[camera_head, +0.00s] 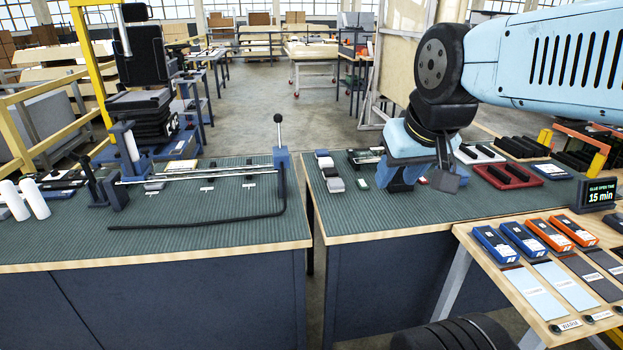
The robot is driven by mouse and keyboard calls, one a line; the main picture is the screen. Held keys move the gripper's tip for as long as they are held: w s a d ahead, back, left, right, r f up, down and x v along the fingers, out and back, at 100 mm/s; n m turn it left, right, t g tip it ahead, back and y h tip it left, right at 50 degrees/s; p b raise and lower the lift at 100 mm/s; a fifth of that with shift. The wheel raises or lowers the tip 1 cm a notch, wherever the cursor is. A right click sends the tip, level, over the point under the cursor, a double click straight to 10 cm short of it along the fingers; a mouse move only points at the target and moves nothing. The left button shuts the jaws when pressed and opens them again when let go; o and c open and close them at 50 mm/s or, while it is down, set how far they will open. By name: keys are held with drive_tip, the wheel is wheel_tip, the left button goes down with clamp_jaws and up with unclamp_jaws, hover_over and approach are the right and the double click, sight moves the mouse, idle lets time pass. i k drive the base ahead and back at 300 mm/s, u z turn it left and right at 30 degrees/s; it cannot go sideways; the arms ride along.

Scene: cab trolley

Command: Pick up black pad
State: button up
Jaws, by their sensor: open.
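Several black pad-like pieces lie on the right bench. I cannot tell which one is the black pad. My gripper (424,182) hangs from the pale blue arm over the right bench, left of the red tray. It is open and points down. I see nothing held in it. The wrist hides part of the bench behind it.
Small white and dark blocks (329,171) lie left of my gripper. A clamp fixture with rails (205,175) and a black strip (200,223) occupy the left bench. A timer display (597,194) and blue and orange boxes (546,235) stand at right. The right bench's front is clear.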

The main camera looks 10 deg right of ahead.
sight(328, 173)
drive_tip(key=z, duration=0.2)
drive_tip(key=i, duration=0.9)
drive_tip(key=u, duration=0.1)
